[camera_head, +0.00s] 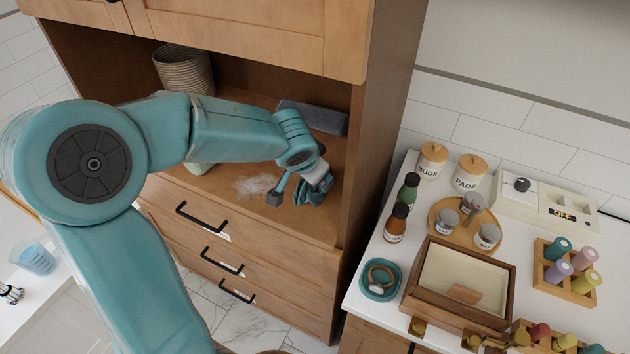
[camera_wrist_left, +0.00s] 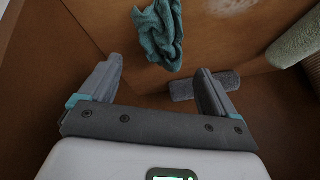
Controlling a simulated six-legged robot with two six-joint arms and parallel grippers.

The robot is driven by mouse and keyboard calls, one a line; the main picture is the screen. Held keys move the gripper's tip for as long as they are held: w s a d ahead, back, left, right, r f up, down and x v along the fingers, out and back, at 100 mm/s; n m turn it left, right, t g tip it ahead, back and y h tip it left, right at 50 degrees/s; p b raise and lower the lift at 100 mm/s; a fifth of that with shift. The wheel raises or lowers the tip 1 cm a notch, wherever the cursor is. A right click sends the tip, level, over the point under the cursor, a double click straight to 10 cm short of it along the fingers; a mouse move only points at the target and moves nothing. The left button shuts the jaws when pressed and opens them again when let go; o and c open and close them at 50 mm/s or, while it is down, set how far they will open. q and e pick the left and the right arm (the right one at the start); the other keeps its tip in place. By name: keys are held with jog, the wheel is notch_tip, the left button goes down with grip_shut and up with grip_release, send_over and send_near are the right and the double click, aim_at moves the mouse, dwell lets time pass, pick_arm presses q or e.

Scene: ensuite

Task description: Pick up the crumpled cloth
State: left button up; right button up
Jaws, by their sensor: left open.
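The crumpled teal cloth (camera_head: 318,190) lies in the open shelf of the wooden cabinet, near the shelf's front right. In the left wrist view the cloth (camera_wrist_left: 160,35) shows whole, ahead of the fingertips and roughly centred between them. My left gripper (camera_wrist_left: 159,68) is open, with nothing between its fingers. In the head view my left gripper (camera_head: 292,188) is at the cloth and partly covers it. I cannot tell from these views whether a finger touches it. My right gripper is not in view.
A pale powdery patch (camera_head: 257,185) lies left of the cloth. A grey rolled towel (camera_head: 315,117) and woven basket (camera_head: 183,70) stand farther back. A pale green roll (camera_wrist_left: 298,40) shows at right in the wrist view. The cabinet's side wall (camera_head: 375,130) bounds the shelf.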

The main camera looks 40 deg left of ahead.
pick_arm(q)
jog(key=x, duration=0.8)
jog(key=shift+s+r, duration=0.15)
jog(key=c, duration=0.7)
